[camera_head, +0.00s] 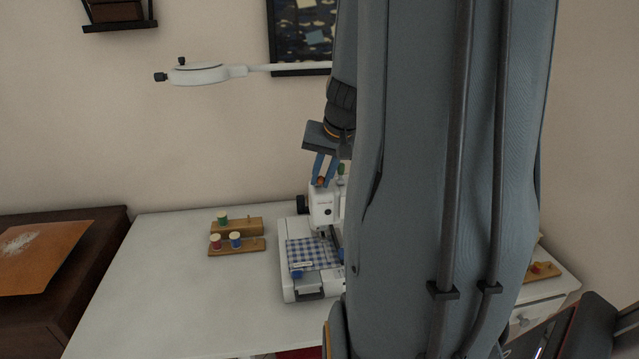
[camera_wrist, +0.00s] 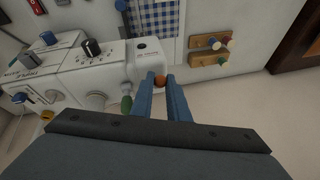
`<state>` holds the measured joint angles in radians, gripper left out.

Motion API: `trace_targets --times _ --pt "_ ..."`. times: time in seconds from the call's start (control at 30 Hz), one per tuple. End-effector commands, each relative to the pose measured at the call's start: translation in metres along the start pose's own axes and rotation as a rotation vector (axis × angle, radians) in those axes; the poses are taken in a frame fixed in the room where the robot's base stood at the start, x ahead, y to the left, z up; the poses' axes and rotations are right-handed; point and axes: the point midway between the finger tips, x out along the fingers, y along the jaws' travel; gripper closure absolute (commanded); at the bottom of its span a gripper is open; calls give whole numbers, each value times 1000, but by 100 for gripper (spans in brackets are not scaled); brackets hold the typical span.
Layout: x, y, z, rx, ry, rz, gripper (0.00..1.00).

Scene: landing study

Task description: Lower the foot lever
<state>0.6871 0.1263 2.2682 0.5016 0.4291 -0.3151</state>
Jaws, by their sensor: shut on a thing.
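My gripper (camera_head: 320,182) has its blue fingers shut on a small orange-brown knob (camera_wrist: 160,81) at the head end of a white sewing machine (camera_head: 323,204). The knob also shows between the fingertips in the head view (camera_head: 320,181). The machine also fills the upper left of the wrist view (camera_wrist: 95,72), with its dials and knobs. I cannot tell for sure whether this knob belongs to the foot lever. The presser foot area is small in the head view, and my arm hides the machine's right side.
Blue checked cloth (camera_head: 312,252) lies on the machine bed. Wooden spool racks (camera_head: 237,246) stand left of it on the white table (camera_head: 170,275). A green piece (camera_wrist: 126,103) stands close beside my fingers. A white lamp arm (camera_head: 200,74) reaches across above. The table's left side is clear.

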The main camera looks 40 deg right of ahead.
Motion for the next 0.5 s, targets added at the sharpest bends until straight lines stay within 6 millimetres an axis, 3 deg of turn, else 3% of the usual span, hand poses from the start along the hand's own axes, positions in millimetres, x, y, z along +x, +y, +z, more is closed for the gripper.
trace_targets --times 0.43,0.47,0.5 --pt "-1 0 0 -3 19 -4 100" --pt "-1 0 0 -3 19 -4 82" --pt "-1 0 0 -3 19 -4 75"
